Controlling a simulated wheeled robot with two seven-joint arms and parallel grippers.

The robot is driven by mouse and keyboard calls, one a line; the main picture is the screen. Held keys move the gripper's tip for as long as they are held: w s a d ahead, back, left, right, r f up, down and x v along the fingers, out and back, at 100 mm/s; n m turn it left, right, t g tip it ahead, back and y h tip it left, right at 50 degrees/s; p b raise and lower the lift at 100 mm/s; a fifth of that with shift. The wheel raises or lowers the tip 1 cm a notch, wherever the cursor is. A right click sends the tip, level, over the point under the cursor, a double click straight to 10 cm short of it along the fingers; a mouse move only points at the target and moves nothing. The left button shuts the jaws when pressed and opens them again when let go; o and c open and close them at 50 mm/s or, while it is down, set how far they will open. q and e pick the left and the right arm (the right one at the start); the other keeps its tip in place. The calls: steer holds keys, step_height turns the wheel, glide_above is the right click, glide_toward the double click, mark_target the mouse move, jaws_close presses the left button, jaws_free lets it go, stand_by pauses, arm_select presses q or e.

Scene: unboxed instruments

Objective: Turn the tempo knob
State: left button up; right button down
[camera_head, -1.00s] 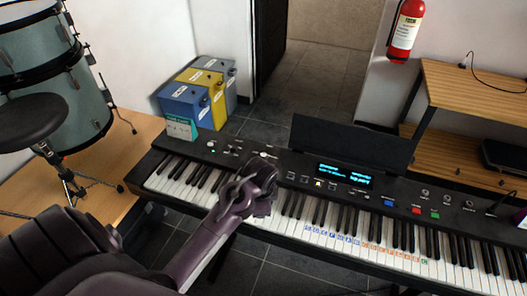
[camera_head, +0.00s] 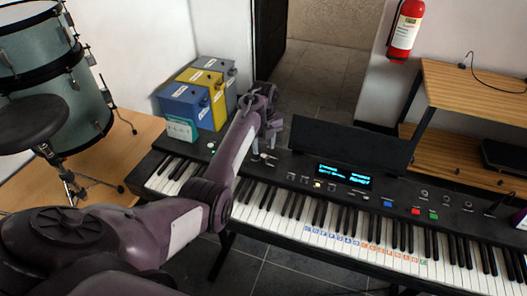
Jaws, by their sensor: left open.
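The black electronic keyboard (camera_head: 285,165) stretches from the middle left to the lower right, with a lit blue display (camera_head: 344,176). Small silver controls (camera_head: 264,157) sit on its panel left of the display. More round knobs (camera_head: 446,199) sit at the right of the panel. The labels are too small to tell which is the tempo knob. My left gripper (camera_head: 263,146) is open and empty, its fingers pointing down just above the silver controls; contact cannot be told. My left arm hides part of the keys and panel. My right gripper is out of view.
A black music stand (camera_head: 350,146) rises behind the display, right of my left gripper. Blue, yellow and grey boxes (camera_head: 186,104) and a teal box (camera_head: 181,129) stand at the keyboard's left end. Drums (camera_head: 70,100) and a stool (camera_head: 32,120) are farther left.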

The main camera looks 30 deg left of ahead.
mark_target(263, 156)
arm_select(q)
steer(key=shift+f, duration=2.05)
jaws_close()
steer(key=shift+n+p, duration=0.3)
steer(key=shift+p, duration=0.05)
